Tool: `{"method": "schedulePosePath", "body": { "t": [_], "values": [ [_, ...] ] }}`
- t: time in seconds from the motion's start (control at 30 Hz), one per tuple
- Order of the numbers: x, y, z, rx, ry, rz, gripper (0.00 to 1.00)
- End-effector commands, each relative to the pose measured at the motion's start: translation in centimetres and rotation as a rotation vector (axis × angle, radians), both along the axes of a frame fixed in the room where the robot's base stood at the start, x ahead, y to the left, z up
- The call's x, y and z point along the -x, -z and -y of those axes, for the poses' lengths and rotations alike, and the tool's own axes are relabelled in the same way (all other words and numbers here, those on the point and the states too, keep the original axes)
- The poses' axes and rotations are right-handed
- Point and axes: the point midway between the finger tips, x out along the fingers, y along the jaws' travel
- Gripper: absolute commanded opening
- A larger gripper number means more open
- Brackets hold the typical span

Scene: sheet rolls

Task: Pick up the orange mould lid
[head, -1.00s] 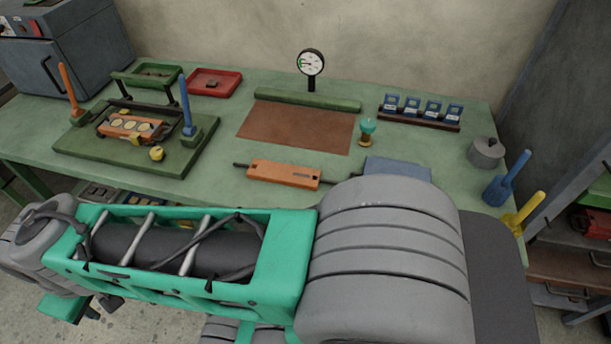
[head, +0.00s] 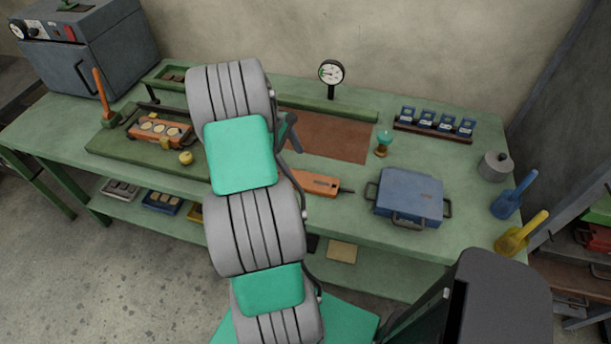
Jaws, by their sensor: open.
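The orange mould lid (head: 318,184) lies flat on the green bench, left of the blue case. It is a flat orange plate with a dark rod handle at its right end. My arm hides its left part in the head view. The matching orange mould base (head: 158,131), with several pale round cavities, sits on the dark green board at the left.
The blue case (head: 408,196) stands right of the lid. A brown mat (head: 335,138) lies behind it, with a teal-topped brass piece (head: 383,143) beside the mat. A gauge (head: 331,74), a rack of blue blocks (head: 433,129) and a grey pot (head: 495,166) stand farther off.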

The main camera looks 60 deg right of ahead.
Motion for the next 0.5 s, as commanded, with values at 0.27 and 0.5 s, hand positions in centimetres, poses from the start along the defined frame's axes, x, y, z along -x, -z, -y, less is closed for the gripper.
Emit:
{"method": "schedulePosePath", "body": {
  "t": [0.27,0.5],
  "values": [
    [2.0,3.4,0.3,-0.01,-0.005,-0.007,0.85],
    [3.6,6.8,0.4,-0.008,-0.005,-0.005,0.85]
  ]
}}
